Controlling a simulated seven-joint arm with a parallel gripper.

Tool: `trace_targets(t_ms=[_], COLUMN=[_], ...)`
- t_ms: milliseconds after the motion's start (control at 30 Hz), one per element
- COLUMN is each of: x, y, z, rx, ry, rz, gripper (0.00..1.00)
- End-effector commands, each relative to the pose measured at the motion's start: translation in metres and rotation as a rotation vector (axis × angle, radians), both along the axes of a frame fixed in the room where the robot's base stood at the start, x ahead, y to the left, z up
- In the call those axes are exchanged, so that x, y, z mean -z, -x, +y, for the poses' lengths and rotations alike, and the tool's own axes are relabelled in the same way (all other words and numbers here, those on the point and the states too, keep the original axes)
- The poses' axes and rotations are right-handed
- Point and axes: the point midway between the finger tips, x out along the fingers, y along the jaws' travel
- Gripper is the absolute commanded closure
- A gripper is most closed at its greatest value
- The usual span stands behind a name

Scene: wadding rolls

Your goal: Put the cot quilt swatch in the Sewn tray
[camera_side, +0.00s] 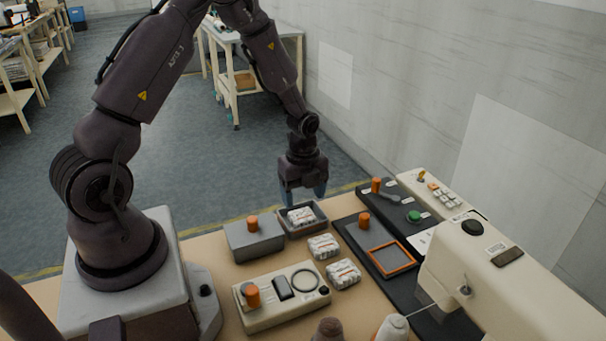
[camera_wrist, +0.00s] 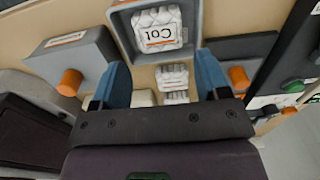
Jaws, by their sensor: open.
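A white quilted swatch with an orange-edged label reading "Cot" (camera_wrist: 158,36) lies inside a small open grey tray (camera_wrist: 197,22). In the side view the swatch (camera_side: 301,216) and the tray (camera_side: 319,226) are at the back of the table. No tray name is readable, so I cannot tell whether this is the Sewn tray. My gripper (camera_side: 303,195) is above and slightly behind the tray, blue fingers pointing down. In the wrist view my gripper (camera_wrist: 162,62) has its fingers wide apart, with nothing held between them.
Two more white swatches (camera_side: 323,246) (camera_side: 343,274) lie on the table in front of the tray. A grey box with an orange knob (camera_side: 256,243) stands left of it. A black panel with an orange frame (camera_side: 390,258) and a sewing machine (camera_side: 520,280) are to the right.

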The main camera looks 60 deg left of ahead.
Motion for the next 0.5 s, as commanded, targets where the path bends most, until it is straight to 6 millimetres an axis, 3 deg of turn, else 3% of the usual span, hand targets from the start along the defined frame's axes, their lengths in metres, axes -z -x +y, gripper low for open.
trace_targets(t_ms=[200,500], x=[-0.044,-0.082], y=[0.000,0.001], z=[0.000,-0.006], rx=[0.000,-0.058], ry=[-0.001,-0.017], rz=[-0.002,-0.020], gripper=[0.31,0.31])
